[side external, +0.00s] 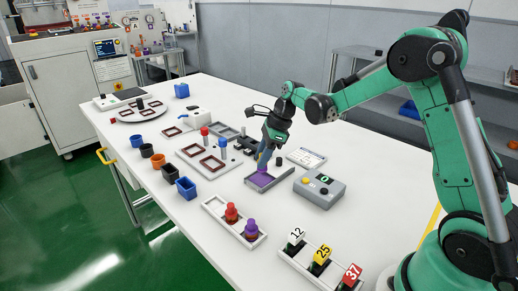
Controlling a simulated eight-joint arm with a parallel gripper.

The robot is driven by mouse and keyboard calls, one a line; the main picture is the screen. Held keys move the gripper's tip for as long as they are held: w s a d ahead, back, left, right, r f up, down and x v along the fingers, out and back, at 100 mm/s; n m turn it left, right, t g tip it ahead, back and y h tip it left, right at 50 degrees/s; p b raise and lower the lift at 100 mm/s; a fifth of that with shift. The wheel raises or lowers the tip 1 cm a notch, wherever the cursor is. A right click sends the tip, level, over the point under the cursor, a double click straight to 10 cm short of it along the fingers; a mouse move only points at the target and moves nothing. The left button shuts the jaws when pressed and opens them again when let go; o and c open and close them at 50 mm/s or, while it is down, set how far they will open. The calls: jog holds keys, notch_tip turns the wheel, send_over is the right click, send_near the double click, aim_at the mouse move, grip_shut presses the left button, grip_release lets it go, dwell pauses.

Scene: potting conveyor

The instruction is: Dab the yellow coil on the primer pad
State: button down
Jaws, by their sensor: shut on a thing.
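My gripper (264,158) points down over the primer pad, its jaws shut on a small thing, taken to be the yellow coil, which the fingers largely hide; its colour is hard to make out. The primer pad (262,181) is a purple surface in a shallow grey frame near the middle of the table. The fingertips are at or just above the pad's far part; I cannot tell whether the held thing touches it. A red coil (231,213) and a purple coil (251,228) stand upright in a pale tray (213,205), whose far end is empty.
A grey control box (320,187) with buttons stands just right of the pad. Plates with dark red frames (212,163) lie to the left. Several cups (186,188) line the left edge. Numbered tags (320,258) stand at the front. Bare table lies left of the coil tray.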

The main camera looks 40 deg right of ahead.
jog(key=shift+r, duration=2.1)
